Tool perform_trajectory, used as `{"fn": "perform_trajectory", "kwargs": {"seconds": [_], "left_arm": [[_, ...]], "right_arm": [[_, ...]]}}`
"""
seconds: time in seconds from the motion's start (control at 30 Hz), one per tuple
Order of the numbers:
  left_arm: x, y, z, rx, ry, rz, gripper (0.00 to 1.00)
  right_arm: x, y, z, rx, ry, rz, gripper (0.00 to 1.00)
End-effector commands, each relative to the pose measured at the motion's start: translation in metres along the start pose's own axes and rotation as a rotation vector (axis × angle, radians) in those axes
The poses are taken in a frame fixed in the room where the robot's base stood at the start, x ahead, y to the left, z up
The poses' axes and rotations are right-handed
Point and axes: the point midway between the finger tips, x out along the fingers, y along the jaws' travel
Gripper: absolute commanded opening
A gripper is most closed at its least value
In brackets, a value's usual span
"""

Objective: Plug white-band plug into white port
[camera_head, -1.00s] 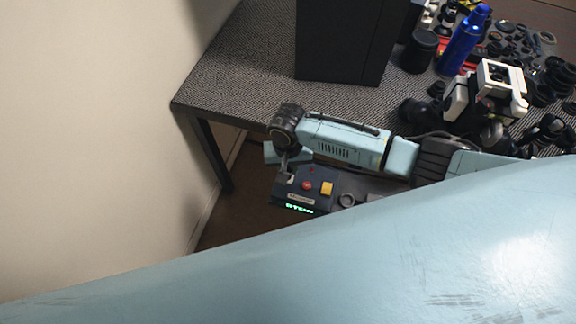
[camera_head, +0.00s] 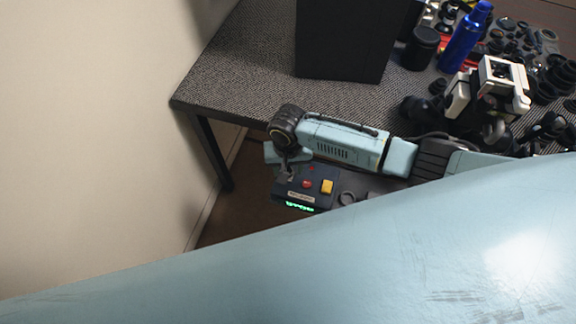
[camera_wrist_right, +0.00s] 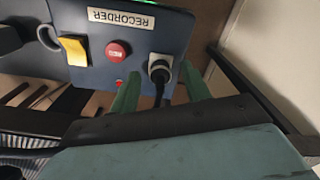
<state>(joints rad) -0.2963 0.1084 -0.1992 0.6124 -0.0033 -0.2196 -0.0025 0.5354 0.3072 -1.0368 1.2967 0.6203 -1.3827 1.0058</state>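A dark blue box labelled RECORDER (camera_wrist_right: 178,30) fills the top of the right wrist view; it also shows in the head view (camera_head: 322,201). A black plug (camera_wrist_right: 158,70) sits at a light grey-white square port (camera_wrist_right: 150,59) on its face, with its cable hanging down. I cannot make out a white band or how deep the plug sits. My right gripper (camera_wrist_right: 162,86) has its two green fingers apart, one on each side of the cable, with gaps to both. In the head view its fingers are mostly hidden. My left gripper is not in view.
The box carries a red button (camera_wrist_right: 117,51) and a yellow switch (camera_wrist_right: 73,50). A grey textured table (camera_head: 235,85) holds a black case (camera_head: 345,40), a blue bottle (camera_head: 466,38), a white-and-black device (camera_head: 500,78) and many dark lens parts. A wall stands at the left.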

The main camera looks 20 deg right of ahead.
Motion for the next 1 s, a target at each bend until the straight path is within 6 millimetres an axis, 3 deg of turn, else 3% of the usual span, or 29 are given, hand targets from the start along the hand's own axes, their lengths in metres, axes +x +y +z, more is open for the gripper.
{"fn": "perform_trajectory", "kwargs": {"seconds": [0.4,0.63,0.8,1.0], "left_arm": [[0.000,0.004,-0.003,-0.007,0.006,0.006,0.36],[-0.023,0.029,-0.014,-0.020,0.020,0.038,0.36],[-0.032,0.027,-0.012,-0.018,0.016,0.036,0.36],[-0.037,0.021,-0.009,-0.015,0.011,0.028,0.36]], "right_arm": [[0.000,0.000,0.000,0.000,0.000,0.000,0.47],[-0.063,0.000,0.000,-0.001,0.003,-0.004,0.47],[-0.100,0.000,-0.001,0.000,0.003,-0.002,0.47],[-0.127,0.000,0.000,0.000,0.002,-0.001,0.47]]}}
